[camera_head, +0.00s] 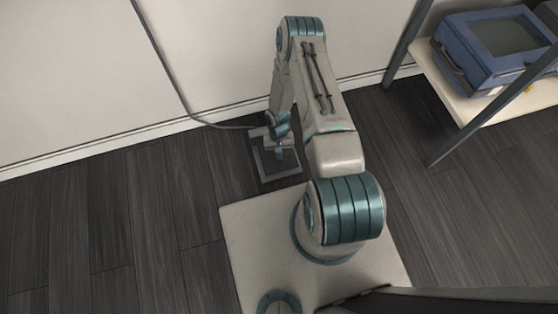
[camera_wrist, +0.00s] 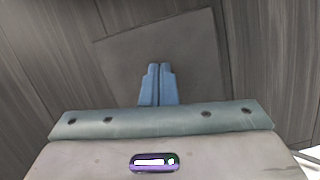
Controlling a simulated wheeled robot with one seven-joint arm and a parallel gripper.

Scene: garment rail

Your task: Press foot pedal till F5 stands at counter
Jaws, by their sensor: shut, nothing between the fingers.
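The foot pedal (camera_head: 284,166) is a flat grey plate on the dark floor by the wall, with a cable at its back. In the wrist view the pedal (camera_wrist: 190,50) fills the upper middle as a plain grey plate. My gripper (camera_head: 280,147) reaches down over the pedal in the head view and hides part of it. In the wrist view my gripper (camera_wrist: 158,72) has its two blue fingers together with nothing between them, pointing at the plate. I cannot tell whether the fingertips touch it. F5 and the counter do not show in either view.
A grey cable (camera_head: 172,80) runs down the pale wall (camera_head: 70,70) to the pedal. At right, a shelf (camera_head: 467,103) on dark posts holds a blue box-like device (camera_head: 490,45). The dark plank floor (camera_head: 110,220) is clear at left.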

